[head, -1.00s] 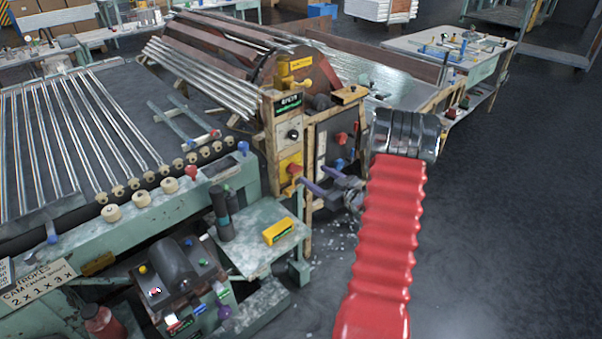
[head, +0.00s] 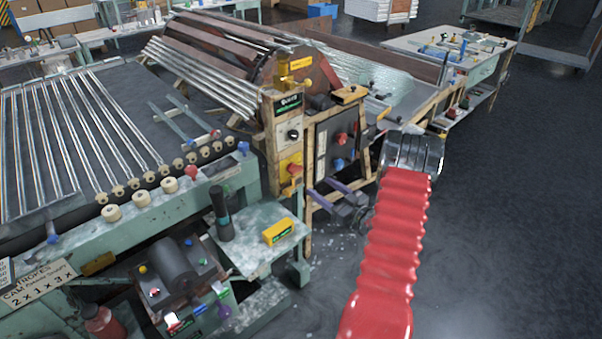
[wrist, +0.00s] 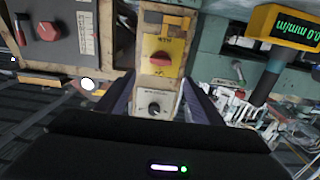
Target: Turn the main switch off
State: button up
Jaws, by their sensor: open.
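A red rotary knob on a yellow plate (head: 291,168) sits low on a wooden post. It also shows in the wrist view (wrist: 158,61), upside down beside a black knob on a pale plate (wrist: 154,108). A second red knob on a grey panel (head: 341,138) is to its right; it shows at upper left in the wrist view (wrist: 47,31). I cannot read which is the main switch. My gripper (head: 316,190) is open and empty, its purple fingers apart and just lower right of the yellow plate. In the wrist view, they flank the post.
A yellow box (head: 279,232) stands on the green side table (head: 250,250) below left. A yellow display (wrist: 287,28) is at right in the wrist view. A roller bed with glass tubes (head: 80,140) fills the left. The floor at right is clear.

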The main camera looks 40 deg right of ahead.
aim_at(299, 171)
jog(key=w, duration=1.2)
jog(key=shift+a, duration=0.15)
jog(key=shift+c, duration=0.6)
jog(key=c, duration=0.9)
jog(key=shift+d, duration=0.2)
jog(key=shift+a, duration=0.15)
